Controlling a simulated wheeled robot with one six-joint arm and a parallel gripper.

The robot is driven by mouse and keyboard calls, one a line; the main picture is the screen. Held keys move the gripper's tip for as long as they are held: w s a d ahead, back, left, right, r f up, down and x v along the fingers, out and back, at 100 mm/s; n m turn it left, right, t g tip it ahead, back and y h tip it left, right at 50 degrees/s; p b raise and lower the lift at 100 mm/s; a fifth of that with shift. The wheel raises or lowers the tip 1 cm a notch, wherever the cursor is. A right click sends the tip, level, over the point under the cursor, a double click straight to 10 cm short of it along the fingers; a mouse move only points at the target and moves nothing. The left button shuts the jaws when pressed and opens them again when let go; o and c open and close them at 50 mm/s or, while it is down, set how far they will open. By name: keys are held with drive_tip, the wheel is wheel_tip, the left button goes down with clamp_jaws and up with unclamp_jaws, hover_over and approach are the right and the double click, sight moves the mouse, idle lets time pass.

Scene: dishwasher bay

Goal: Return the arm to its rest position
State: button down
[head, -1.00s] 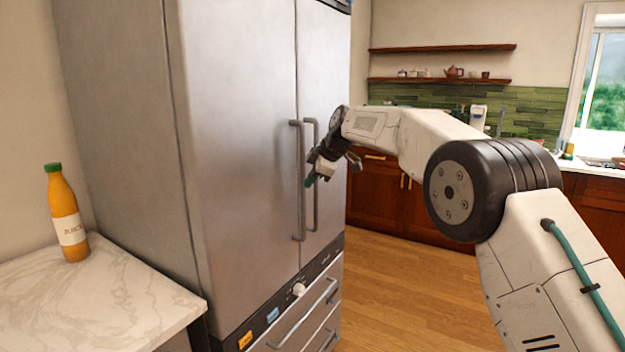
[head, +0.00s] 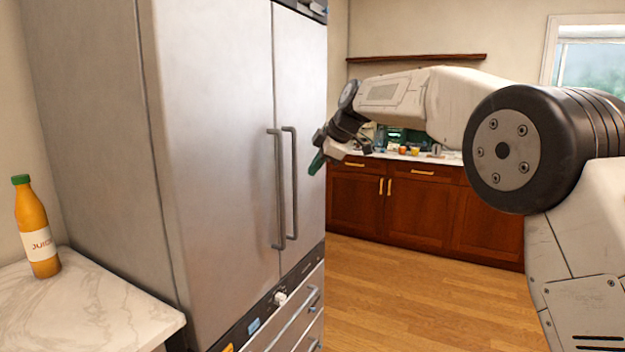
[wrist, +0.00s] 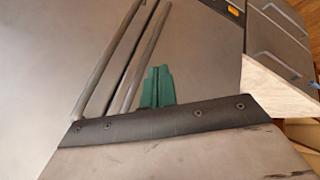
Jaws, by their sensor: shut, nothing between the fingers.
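My gripper (head: 317,162) is at the end of my raised arm, to the right of the tall steel fridge (head: 215,150) in the head view. Its green fingertips also show in the wrist view (wrist: 157,88), shut together with nothing between them. Two long vertical fridge handles (head: 284,190) are left of the gripper in the head view. The handles also appear in the wrist view (wrist: 125,60), beside the fingertips. I cannot tell the exact gap between gripper and fridge. Both fridge doors look closed.
An orange juice bottle (head: 37,228) stands on a marble counter (head: 90,310) at the left. Wooden cabinets (head: 420,205) line the back wall, with small items on top. A dark shelf (head: 415,58) hangs above. The wooden floor (head: 400,295) between is clear.

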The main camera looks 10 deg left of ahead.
drive_tip(key=s+d+f+m+g+h, duration=0.2)
drive_tip(key=s+d+f+m+h, duration=0.1)
drive_tip(key=s+d+f+m, duration=0.55)
drive_tip(key=s+d+f+m+h, duration=0.1)
drive_tip(key=s+d+m, duration=0.3)
drive_tip(key=s+d, duration=0.5)
drive_tip(key=s+d+f+m+h, duration=0.1)
drive_tip(key=s+d+m, duration=0.3)
drive_tip(key=s+d, duration=0.5)
drive_tip(key=s+d+f+m+h, duration=0.1)
drive_tip(key=s+d+m, duration=0.3)
drive_tip(key=s, duration=2.2)
drive_tip(key=shift+s+d+f, duration=0.15)
drive_tip(key=shift+d+f, duration=0.3)
drive_tip(key=shift+d, duration=2.2)
drive_tip(key=shift+m, duration=0.25)
